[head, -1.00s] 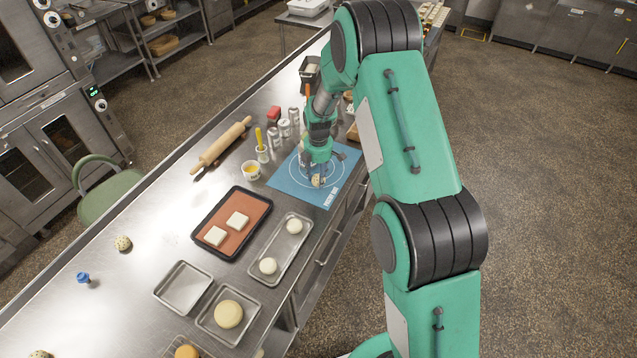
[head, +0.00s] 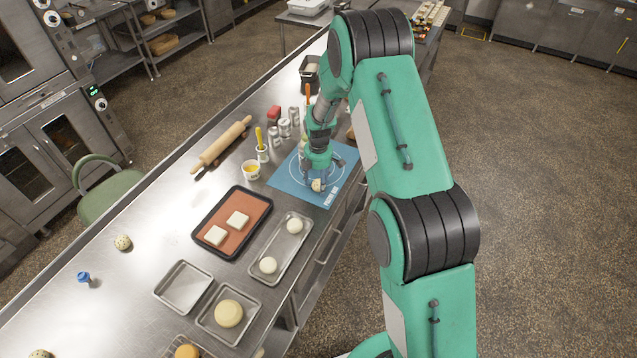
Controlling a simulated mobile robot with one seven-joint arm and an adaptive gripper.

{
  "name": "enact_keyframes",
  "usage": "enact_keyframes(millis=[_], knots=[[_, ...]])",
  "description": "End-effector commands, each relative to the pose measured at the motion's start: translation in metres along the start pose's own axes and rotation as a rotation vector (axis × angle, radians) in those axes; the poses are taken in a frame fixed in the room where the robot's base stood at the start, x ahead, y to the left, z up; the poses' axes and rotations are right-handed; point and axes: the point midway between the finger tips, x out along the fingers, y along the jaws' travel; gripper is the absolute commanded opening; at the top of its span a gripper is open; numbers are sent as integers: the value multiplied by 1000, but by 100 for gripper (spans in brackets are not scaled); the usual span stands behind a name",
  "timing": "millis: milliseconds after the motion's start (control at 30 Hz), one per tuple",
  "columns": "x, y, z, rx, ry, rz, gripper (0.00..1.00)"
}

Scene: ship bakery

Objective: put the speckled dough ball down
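A small speckled dough ball (head: 317,185) shows at the near part of the blue pastry mat (head: 284,185), right at the fingertips of my gripper (head: 317,181). The gripper points down over the mat, and its fingers are beside the ball. The ball and fingers are small here, so I cannot tell whether the fingers press on the ball or whether the ball touches the mat. Another speckled ball (head: 122,243) lies on the bare steel at the left, and a similar one (head: 41,354) is cut by the bottom edge.
A dark tray (head: 204,248) with two white squares and a steel tray (head: 279,251) with two pale dough balls lie in front of the mat. An empty pan (head: 184,287) is nearer.

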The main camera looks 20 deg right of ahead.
Motion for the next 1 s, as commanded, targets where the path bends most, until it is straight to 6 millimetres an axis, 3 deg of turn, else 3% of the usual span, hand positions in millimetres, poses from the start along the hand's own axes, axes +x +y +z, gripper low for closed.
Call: enact_keyframes(millis=[467,667,1000], knots=[[-12,0,0,0,0,1,59],[-35,1,0,0,0,2,59],[-91,1,0,0,0,3,59]])
